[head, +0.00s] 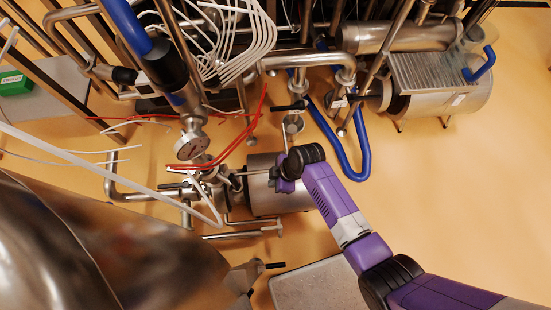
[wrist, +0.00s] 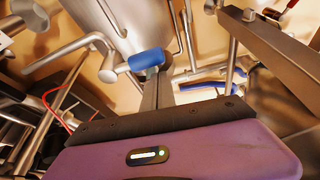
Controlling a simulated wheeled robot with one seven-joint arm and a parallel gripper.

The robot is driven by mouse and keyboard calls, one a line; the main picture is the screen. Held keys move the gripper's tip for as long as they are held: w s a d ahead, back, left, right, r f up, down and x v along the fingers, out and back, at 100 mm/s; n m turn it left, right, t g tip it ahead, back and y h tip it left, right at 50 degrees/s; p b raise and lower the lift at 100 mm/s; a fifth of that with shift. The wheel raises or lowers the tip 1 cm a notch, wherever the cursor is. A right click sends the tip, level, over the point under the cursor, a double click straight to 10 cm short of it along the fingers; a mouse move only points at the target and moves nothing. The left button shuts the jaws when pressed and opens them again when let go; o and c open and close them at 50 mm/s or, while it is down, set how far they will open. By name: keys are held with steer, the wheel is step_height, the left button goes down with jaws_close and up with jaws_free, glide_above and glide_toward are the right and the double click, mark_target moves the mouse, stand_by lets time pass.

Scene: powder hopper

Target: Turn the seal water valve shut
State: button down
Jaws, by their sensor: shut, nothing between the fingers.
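My gripper (wrist: 156,88) is shut in the wrist view, with its narrow dark fingers pointing up the picture. A blue rounded piece (wrist: 146,60) shows right at the fingertips. I cannot tell whether it is a valve handle or whether the fingers touch it. A thin blue bar (wrist: 203,74) lies to the right of the fingers. In the head view my gripper (head: 278,172) is small, just above the pump body beside the pipework, and its fingers cannot be made out clearly. I cannot tell for sure which fitting is the seal water valve.
A steel cylinder (head: 262,195) lies beneath my gripper. Open floor (head: 440,205) lies to the right.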

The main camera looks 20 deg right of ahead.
step_height(320, 180, up, 10)
steer(key=p, duration=0.1)
steer(key=w+d+r+m+t, duration=0.2)
steer(key=w+r+m+t, duration=0.35)
steer(key=w, duration=0.25)
steer(key=s+d+r+m+t+h, duration=0.2)
steer(key=s+d+r+m+t, duration=0.15)
steer(key=r+t, duration=0.2)
steer(key=s+d+r+m+t+h, duration=0.1)
steer(key=s+d+r+m, duration=0.1)
steer(key=s+r, duration=0.7)
steer(key=s+d+r+m+t, duration=0.1)
steer(key=s+d+r+m, duration=0.2)
steer(key=s+r, duration=0.7)
steer(key=s+d, duration=0.1)
steer(key=s, duration=0.6)
steer(key=shift+s+t+h, duration=0.3)
steer(key=shift+s+h, duration=0.1)
steer(key=shift+f, duration=0.1)
